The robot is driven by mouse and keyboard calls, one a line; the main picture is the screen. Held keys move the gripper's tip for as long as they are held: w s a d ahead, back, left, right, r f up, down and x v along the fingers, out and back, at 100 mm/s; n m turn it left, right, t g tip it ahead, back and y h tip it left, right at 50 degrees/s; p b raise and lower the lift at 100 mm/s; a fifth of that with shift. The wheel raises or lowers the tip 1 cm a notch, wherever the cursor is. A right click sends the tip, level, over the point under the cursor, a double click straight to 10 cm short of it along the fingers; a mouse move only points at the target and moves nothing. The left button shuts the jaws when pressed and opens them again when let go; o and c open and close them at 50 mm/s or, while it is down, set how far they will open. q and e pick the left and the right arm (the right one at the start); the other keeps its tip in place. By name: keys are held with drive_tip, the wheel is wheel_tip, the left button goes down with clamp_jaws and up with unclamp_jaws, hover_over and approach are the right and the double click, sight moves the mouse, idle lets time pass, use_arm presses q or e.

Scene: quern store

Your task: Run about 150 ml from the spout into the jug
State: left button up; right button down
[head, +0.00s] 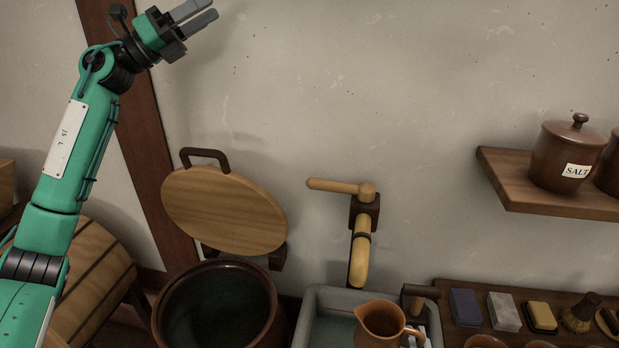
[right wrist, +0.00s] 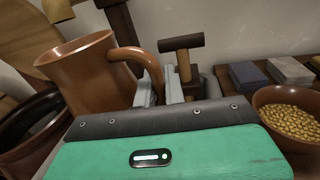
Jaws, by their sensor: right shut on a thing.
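The wooden spout (head: 360,262) sticks out from the wall, with a wooden lever (head: 335,186) on top pointing left. No stream shows at its mouth. The brown jug (head: 378,322) is upright over the grey basin (head: 318,305), just below and right of the spout's end. In the right wrist view the jug (right wrist: 90,78) is large and its inside is hidden. My right gripper (right wrist: 160,88) is shut on the jug's handle. My left gripper (head: 198,16) is raised against the wall at upper left, its fingers apart and empty.
A dark pot (head: 165,310) with a tilted wooden lid (head: 225,208) behind it stands left of the basin. A T-shaped wooden piece (head: 420,291) stands right of the jug. A shelf (head: 530,198) holds a salt jar (head: 567,152). A bowl of grains (right wrist: 296,120) is at right.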

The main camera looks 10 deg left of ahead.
use_arm(q)
drive_tip(key=d+f+m+g+y, duration=0.2)
drive_tip(key=d+f+m+g, duration=0.3)
drive_tip(key=d, duration=0.3)
drive_tip(key=m+g+y, duration=0.4)
drive_tip(key=m+y, duration=0.1)
drive_tip(key=y, duration=0.2)
hover_over(311, 179)
drive_tip(key=s+a, duration=0.2)
drive_tip(key=a, duration=0.2)
wheel_tip(311, 179, down, 11)
drive_tip(key=d+f+m+y, duration=0.1)
drive_tip(key=f+y, duration=0.1)
drive_tip(key=f, duration=0.3)
drive_tip(key=w+d+f+m+g+y, duration=0.1)
drive_tip(key=f, duration=0.5)
drive_tip(key=w+d+f+m+y, duration=0.1)
drive_tip(key=f+y, duration=0.1)
drive_tip(key=f, duration=0.4)
drive_tip(key=shift+d+g+y, duration=0.3)
drive_tip(key=shift+d, duration=0.05)
clamp_jaws()
